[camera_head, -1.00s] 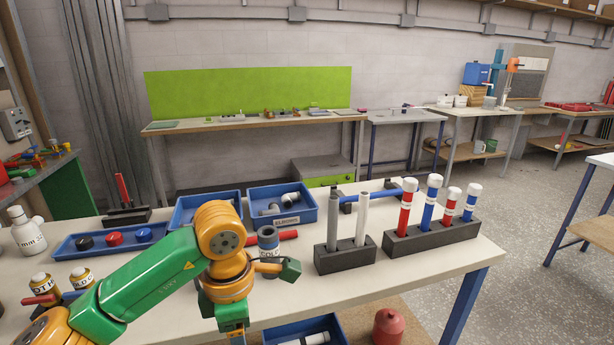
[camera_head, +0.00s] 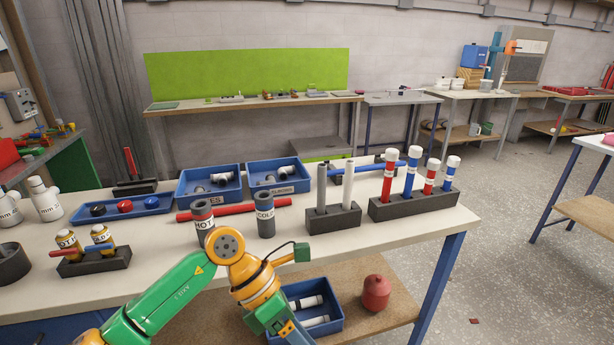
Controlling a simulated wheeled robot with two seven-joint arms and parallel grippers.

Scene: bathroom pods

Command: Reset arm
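My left arm, green and orange, enters from the lower left and bends at a joint below the grey HOT (camera_head: 203,218) and COLD (camera_head: 265,222) cylinders. The end of this arm points down and right past the front edge of the workbench (camera_head: 395,252). The green body of my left gripper (camera_head: 277,322) shows at the bottom edge. Its fingertips are cut off or hidden, so I cannot tell whether it is open or holds anything. My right arm and gripper are not in view.
Black holders with grey (camera_head: 333,217) and red and blue tubes (camera_head: 413,204) stand at the bench's right. Below, a lower shelf holds a blue bin (camera_head: 335,322) and red container (camera_head: 375,292).

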